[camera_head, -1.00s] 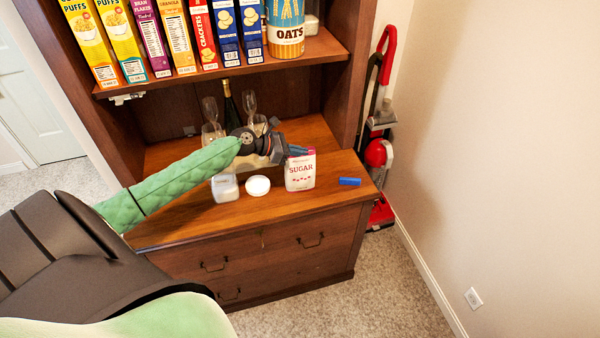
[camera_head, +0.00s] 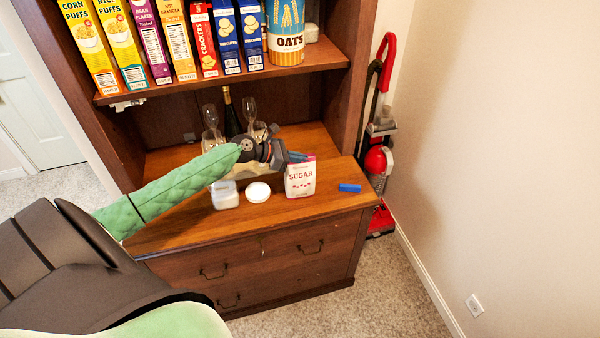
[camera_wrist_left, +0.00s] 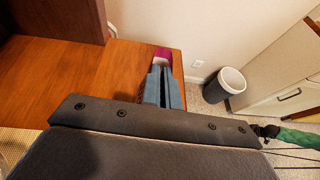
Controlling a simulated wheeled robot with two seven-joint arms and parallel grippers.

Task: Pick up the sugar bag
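The sugar bag (camera_head: 300,180), white with red lettering, stands upright on the wooden cabinet top near its front right. My right gripper is in neither view.
A white-lidded container (camera_head: 225,195) and a round white lid (camera_head: 258,191) sit left of the bag; a blue block (camera_head: 350,188) lies to its right. Glasses and a bottle (camera_head: 232,115) stand behind. A shelf (camera_head: 225,80) with cereal boxes hangs above.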

